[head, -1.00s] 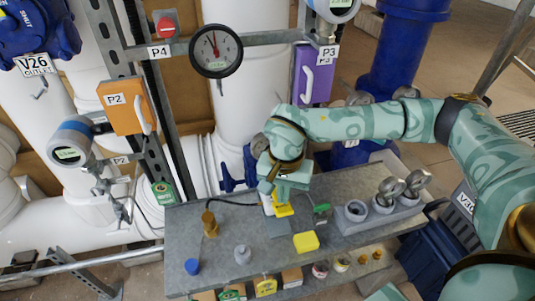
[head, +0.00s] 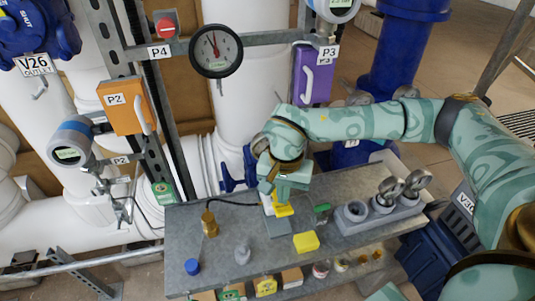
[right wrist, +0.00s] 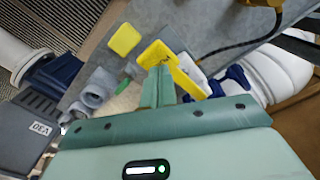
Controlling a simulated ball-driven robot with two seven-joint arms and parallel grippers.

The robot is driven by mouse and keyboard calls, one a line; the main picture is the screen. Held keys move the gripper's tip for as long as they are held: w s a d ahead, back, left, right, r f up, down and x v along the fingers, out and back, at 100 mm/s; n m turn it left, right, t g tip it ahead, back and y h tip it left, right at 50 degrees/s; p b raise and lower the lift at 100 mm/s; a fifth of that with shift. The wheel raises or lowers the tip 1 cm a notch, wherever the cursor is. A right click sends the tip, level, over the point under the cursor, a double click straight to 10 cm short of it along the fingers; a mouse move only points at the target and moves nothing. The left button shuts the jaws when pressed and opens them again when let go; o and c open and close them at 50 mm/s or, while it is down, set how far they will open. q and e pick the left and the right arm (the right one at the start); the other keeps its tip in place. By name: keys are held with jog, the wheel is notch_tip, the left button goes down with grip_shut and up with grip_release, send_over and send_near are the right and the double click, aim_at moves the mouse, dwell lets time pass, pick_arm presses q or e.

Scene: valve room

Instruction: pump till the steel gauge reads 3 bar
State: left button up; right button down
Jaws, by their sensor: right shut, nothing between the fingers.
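The hand pump has a yellow lever (head: 284,211) and a pale body (head: 267,204), with a black hose (head: 232,203) leading left on the grey bench. My right gripper (head: 275,189) is right above the lever, its fingers shut and empty. In the right wrist view its fingertips (right wrist: 157,72) are at the yellow lever (right wrist: 187,82); whether they touch cannot be told. Two steel-cased round gauges, one here (head: 389,189) and one here (head: 418,180), stand in a grey holder; their readings cannot be made out. My left gripper is not in view.
A large black-rimmed dial (head: 215,51) hangs on the frame, its needle near the top. A yellow block (head: 306,242), a brass fitting (head: 209,223) and a blue cap (head: 192,267) are on the bench (head: 185,235). An orange box (head: 125,105) is at left.

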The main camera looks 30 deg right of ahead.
aim_at(282, 206)
jog(key=shift+f+b, duration=1.35)
jog(key=shift+f, duration=1.2)
notch_tip(282, 206, up, 5)
jog(key=p, duration=0.4)
jog(key=shift+r+p, duration=0.15)
jog(key=shift+p, duration=0.25)
jog(key=shift+f, duration=0.2)
jog(key=shift+f+b, duration=1.45)
jog(key=shift+f, duration=1)
notch_tip(282, 206, up, 5)
jog(key=p, duration=0.4)
jog(key=shift+r+p, duration=0.15)
jog(key=shift+p, duration=0.25)
jog(key=shift+f, duration=0.2)
